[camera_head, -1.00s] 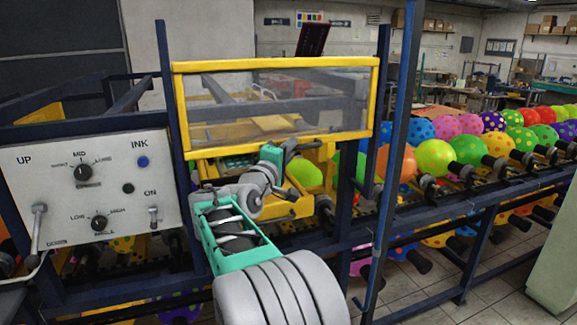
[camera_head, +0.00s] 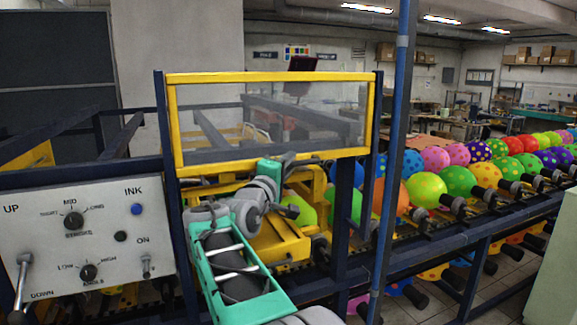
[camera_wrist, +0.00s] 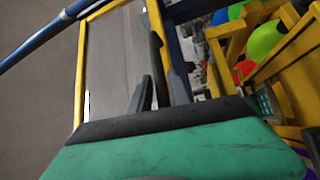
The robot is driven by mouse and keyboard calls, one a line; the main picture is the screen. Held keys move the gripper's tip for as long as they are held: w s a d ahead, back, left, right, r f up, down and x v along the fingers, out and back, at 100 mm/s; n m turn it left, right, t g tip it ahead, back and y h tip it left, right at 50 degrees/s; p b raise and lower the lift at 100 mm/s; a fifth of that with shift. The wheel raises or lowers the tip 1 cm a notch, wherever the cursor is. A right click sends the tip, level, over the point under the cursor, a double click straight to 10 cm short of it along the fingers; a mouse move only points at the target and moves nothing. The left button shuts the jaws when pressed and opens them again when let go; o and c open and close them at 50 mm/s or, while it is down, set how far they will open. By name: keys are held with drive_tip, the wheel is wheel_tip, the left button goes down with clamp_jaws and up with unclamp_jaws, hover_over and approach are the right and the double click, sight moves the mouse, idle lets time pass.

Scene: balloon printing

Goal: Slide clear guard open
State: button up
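The clear guard (camera_head: 225,115) is a see-through panel in a yellow frame. It stands between two dark blue posts, with its top edge near the post tops. A gap with yellow machinery shows below it. In the wrist view the guard (camera_wrist: 108,65) is at upper left, tilted. My gripper (camera_head: 288,161) is at the middle of the guard's bottom edge. In the wrist view my gripper's fingers (camera_wrist: 160,88) are dark and slightly apart, with a dark bar between them that overlaps the yellow bottom edge. Whether they are clamped on it is not clear.
A control panel (camera_head: 45,240) with knobs and levers is at left. The blue posts (camera_head: 376,120) flank the guard closely. A conveyor rack of spotted balloons (camera_head: 427,189) runs off to the right. A tall blue pole (camera_head: 399,110) stands right of the guard.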

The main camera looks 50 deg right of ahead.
drive_tip(key=shift+a+f, duration=0.1)
drive_tip(key=shift+f, duration=0.05)
drive_tip(key=r+b+v, duration=0.1)
drive_tip(key=b+v, duration=0.2)
drive_tip(key=v, duration=0.4)
drive_tip(key=shift+a+f, duration=0.35)
drive_tip(key=shift+f, duration=0.1)
drive_tip(key=shift+s, duration=0.1)
